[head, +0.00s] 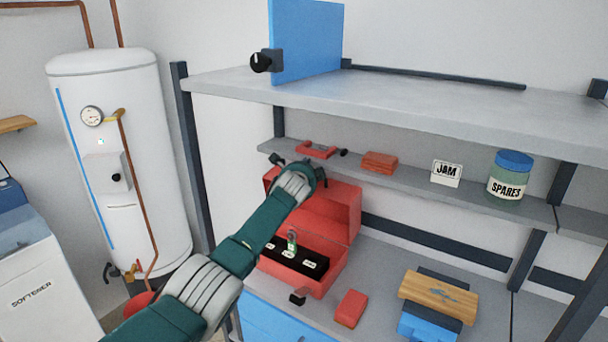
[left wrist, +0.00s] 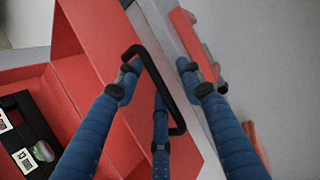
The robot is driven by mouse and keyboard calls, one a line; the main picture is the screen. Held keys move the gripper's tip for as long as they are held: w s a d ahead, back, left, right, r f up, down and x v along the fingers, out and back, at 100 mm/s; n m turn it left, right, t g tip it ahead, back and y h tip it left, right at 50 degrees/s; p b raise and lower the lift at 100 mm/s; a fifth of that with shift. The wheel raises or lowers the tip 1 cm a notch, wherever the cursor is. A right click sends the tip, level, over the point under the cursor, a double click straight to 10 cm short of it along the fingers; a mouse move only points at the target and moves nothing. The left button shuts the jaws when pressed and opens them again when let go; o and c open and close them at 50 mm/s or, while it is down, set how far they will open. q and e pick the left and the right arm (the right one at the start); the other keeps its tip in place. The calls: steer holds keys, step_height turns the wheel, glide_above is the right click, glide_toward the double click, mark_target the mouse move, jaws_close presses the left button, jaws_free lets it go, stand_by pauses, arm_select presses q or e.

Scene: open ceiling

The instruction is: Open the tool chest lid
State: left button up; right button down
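The red tool chest (head: 330,265) stands on the lower shelf with its lid (head: 335,210) raised and leaning back. Inside is a black tray (head: 285,256) with white labels and a small green-and-white item (head: 292,241). In the left wrist view the lid (left wrist: 95,95) has a black bar handle (left wrist: 172,85). My left gripper (head: 299,168) is at the lid's upper edge. Its blue fingers (left wrist: 157,80) are spread apart, with the handle between them; the left fingertip overlaps the handle, and I cannot tell if it touches. My right gripper is out of view.
The middle shelf (head: 405,180) behind the lid holds red items (head: 380,162), a JAM sign (head: 446,173) and a SPARES jar (head: 510,175). A red block (head: 350,308) and a wooden-topped blue item (head: 438,295) lie right of the chest. A white tank (head: 120,160) stands left.

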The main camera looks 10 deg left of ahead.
arm_select(q)
steer(key=shift+w+d+r, duration=0.1)
steer(key=shift+d+r, duration=0.4)
steer(key=shift+r, duration=0.2)
steer(key=shift+v, duration=0.85)
steer(key=a+f+v, duration=0.1)
steer(key=v, duration=0.9)
steer(key=shift+s, duration=0.2)
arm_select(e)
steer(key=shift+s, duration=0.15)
arm_select(q)
steer(key=shift+f, duration=0.1)
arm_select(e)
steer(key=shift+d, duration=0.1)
